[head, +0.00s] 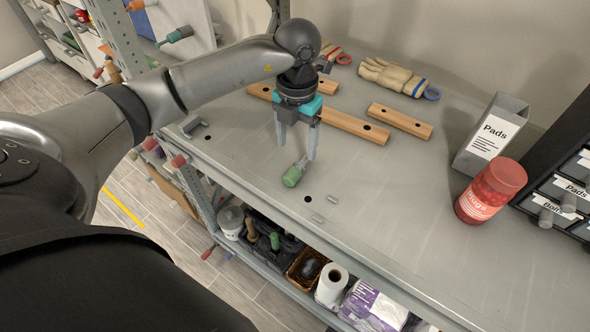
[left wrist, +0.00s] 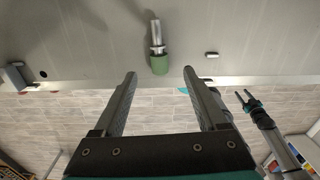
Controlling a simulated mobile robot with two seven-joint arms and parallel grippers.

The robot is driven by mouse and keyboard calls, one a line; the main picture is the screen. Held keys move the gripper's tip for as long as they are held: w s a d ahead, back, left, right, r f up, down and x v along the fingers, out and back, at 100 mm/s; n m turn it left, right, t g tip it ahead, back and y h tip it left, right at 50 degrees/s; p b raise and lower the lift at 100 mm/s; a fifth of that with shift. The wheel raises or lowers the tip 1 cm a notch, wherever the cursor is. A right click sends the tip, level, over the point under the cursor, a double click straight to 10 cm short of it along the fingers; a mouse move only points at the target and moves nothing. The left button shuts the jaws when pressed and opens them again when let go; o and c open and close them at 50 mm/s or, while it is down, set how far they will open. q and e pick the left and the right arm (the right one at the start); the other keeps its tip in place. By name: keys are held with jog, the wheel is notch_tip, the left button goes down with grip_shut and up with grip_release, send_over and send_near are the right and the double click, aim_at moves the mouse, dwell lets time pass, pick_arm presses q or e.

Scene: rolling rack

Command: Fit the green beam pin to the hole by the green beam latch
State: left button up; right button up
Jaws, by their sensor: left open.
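The green beam pin (head: 292,177), a green knob with a short metal shaft, lies on the grey shelf top close to its front edge. It also shows in the left wrist view (left wrist: 159,64), just beyond and between the fingertips. My left gripper (head: 297,151) is open and empty, pointing down above the pin. A dark round hole (head: 308,199) is in the shelf top to the right of the pin. Another hole (head: 207,138) is at the left, near a small grey block (head: 191,125). I cannot make out a green beam latch. My right gripper (left wrist: 245,96) shows with its fingers apart.
Wooden beams (head: 400,121) with holes and work gloves (head: 391,76) lie behind my left gripper. Two small metal pieces (head: 333,199) lie near the front edge. The middle is clear.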

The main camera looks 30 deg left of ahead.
aim_at(295, 168)
pick_arm(q)
notch_tip(295, 168, down, 8)
jog(key=shift+s+a+f+p, duration=0.1)
jog(key=shift+a+p, duration=0.05)
jog(key=shift+p, duration=0.4)
grip_shut()
dwell(0.4)
